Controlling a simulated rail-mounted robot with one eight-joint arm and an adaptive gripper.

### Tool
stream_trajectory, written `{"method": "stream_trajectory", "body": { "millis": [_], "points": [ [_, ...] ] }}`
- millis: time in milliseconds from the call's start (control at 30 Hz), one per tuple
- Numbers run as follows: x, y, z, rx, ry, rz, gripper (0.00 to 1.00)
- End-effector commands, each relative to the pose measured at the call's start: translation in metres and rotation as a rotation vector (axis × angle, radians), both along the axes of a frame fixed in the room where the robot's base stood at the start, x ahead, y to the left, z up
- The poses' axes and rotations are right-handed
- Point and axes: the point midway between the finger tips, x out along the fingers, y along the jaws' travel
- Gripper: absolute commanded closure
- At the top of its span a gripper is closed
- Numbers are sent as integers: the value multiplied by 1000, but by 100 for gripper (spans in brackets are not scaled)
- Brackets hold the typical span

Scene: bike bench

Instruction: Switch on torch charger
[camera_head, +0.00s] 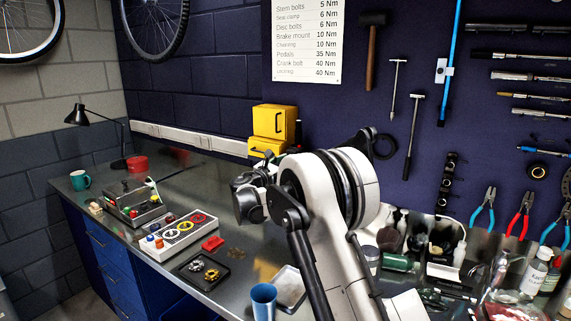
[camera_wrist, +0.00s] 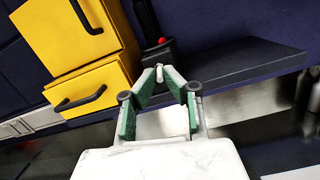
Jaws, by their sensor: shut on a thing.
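A black charger (camera_wrist: 157,54) stands beside the yellow cases in the wrist view, with a dark torch-like cylinder (camera_wrist: 146,18) rising from it and a small red spot (camera_wrist: 162,41) on it. My gripper (camera_wrist: 159,73) is in front of the charger, its green-padded fingers angled in until the tips nearly meet. A small pale piece (camera_wrist: 159,75) shows between the tips; I cannot tell whether it belongs to the charger's switch. In the head view my arm hides the gripper and most of the charger.
Two yellow cases (camera_head: 273,121) with black handles are stacked close left of the charger. A dark shelf-like strip (camera_wrist: 245,80) runs to the right.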

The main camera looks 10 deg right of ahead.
Motion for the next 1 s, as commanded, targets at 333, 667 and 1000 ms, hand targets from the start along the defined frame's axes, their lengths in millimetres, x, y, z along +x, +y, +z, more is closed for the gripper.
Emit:
{"method": "stream_trajectory", "body": {
  "millis": [333,667,1000],
  "points": [
    [0,0,15,218,222,-1,100],
    [2,-2,23,367,377,0,100],
    [3,-3,24,429,440,0,100]
  ]
}}
